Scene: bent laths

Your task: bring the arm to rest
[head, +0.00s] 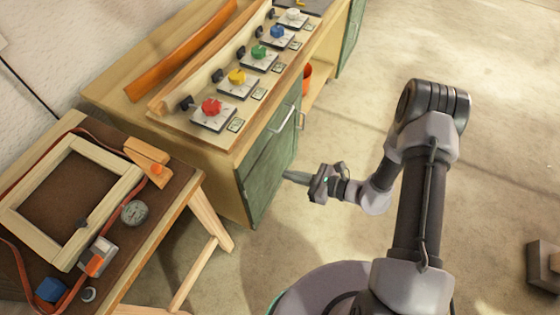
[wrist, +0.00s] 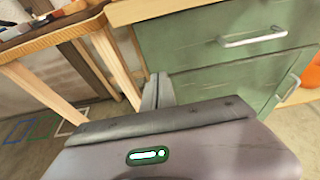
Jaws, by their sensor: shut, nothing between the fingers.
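My gripper (head: 297,177) is shut and empty, held in the open air over the floor in front of the green cabinet (head: 270,172). My arm is bent at the elbow, with the wrist reaching to the left. In the wrist view, the closed fingers of my gripper (wrist: 158,92) point toward the cabinet's green drawers (wrist: 225,50). No object is in the fingers. I cannot tell the exact gap between the fingertips and the cabinet front.
The workbench top (head: 150,122) carries a row of coloured knobs and a bent orange lath (head: 182,50). A small table (head: 160,205) at left holds a wooden frame (head: 35,237), a strap and a dial. An orange bucket (head: 307,78) stands in the bench's opening. Floor at right is mostly clear.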

